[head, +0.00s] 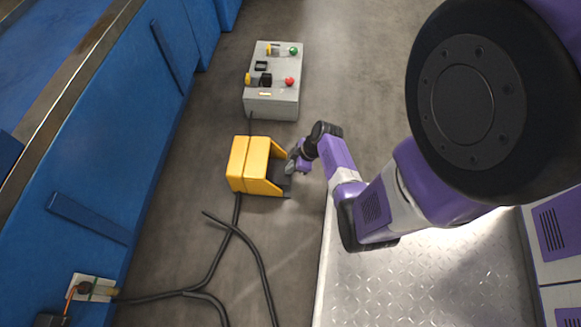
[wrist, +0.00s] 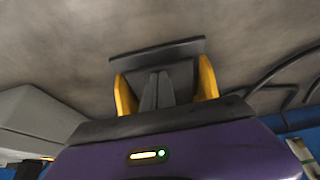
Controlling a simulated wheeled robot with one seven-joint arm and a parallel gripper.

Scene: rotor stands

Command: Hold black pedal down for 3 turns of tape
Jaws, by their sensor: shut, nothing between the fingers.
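A yellow foot-pedal housing (head: 240,160) stands on the floor, its open mouth facing right toward my arm. A dark part, seemingly the black pedal (head: 279,170), shows between its side walls. My gripper (head: 290,167) is at this mouth, pointing into it. In the wrist view my gripper (wrist: 155,78) shows two dark fingers shut together, with nothing between them, flanked by the yellow side walls (wrist: 208,78). A dark plate edge (wrist: 157,48) lies beyond the fingertips. I cannot tell whether the fingers touch the pedal or how far it is down. No tape is seen.
A grey control box (head: 272,103) with green, red and black controls stands behind the pedal. Black cables (head: 218,255) run over the floor to a wall socket (head: 92,288). Blue panels (head: 90,180) line the left. Clear floor (head: 345,70) lies beyond my arm.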

